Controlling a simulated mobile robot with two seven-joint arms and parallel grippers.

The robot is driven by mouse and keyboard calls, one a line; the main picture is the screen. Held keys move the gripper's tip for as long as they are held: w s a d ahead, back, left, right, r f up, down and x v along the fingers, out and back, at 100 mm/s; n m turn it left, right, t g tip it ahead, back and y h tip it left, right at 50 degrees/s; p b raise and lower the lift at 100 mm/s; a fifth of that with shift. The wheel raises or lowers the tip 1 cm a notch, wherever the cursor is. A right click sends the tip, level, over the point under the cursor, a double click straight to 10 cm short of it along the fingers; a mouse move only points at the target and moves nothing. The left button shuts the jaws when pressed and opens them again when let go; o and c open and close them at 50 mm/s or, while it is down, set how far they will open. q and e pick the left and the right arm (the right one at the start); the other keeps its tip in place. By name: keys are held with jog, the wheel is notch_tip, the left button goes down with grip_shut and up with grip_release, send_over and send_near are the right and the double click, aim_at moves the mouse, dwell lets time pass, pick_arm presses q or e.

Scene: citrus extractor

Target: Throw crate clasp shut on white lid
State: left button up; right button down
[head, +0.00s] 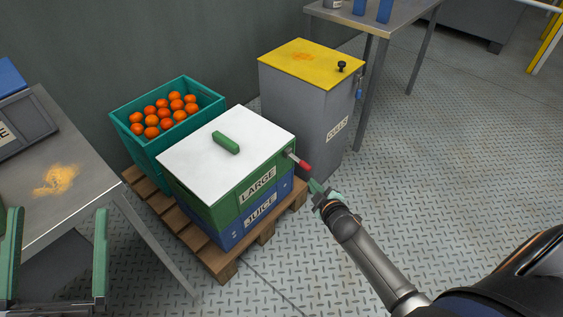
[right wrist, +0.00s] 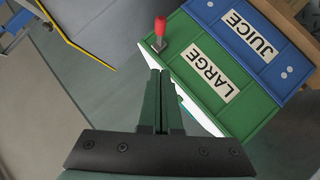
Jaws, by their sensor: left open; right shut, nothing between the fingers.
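A white lid (head: 225,143) with a green handle (head: 226,143) lies on the green crate (head: 225,197) labelled LARGE. The clasp (head: 303,165), a metal lever with a red grip, sits near the crate's right top corner and sticks outward. Its red grip also shows in the right wrist view (right wrist: 160,26), beyond my fingers. My right gripper (head: 314,185) is shut and empty, just below and right of the red grip; a gap shows between them in the wrist view. My left gripper (head: 57,212) is open and empty at the lower left, away from the crate.
The green crate stands on a blue JUICE crate (head: 231,240) on a wooden pallet (head: 223,266). A teal crate of oranges (head: 209,110) is behind. A grey bin with a yellow top (head: 285,62) stands close behind the clasp. A metal table (head: 95,180) is at left; floor at right is clear.

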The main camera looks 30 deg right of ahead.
pick_arm(q)
jog(key=s+r+m+h+b, duration=0.1)
jog(key=s+r+m+h, duration=0.3)
jog(key=h, duration=0.1)
pick_arm(e)
jog(key=b, duration=0.5)
send_near(301, 164)
jog(key=w+a, duration=0.1)
jog(key=w, duration=0.3)
jog(key=shift+w+d+f+b, duration=0.45)
jog(key=shift+d+f, duration=0.25)
jog(key=shift+f, duration=0.1)
pick_arm(q)
notch_tip(301, 164, down, 6)
jog(key=d+n, duration=0.1)
jog(key=shift+w+n+y, duration=0.3)
jog(key=shift+n+y, duration=0.1)
pick_arm(e)
jog(key=shift+w+d+f, duration=0.15)
jog(key=shift+d+f, duration=0.05)
jog(key=shift+d, duration=0.15)
pick_arm(q)
jog(key=shift+f, duration=0.1)
pick_arm(e)
jog(key=shift+f, duration=0.1)
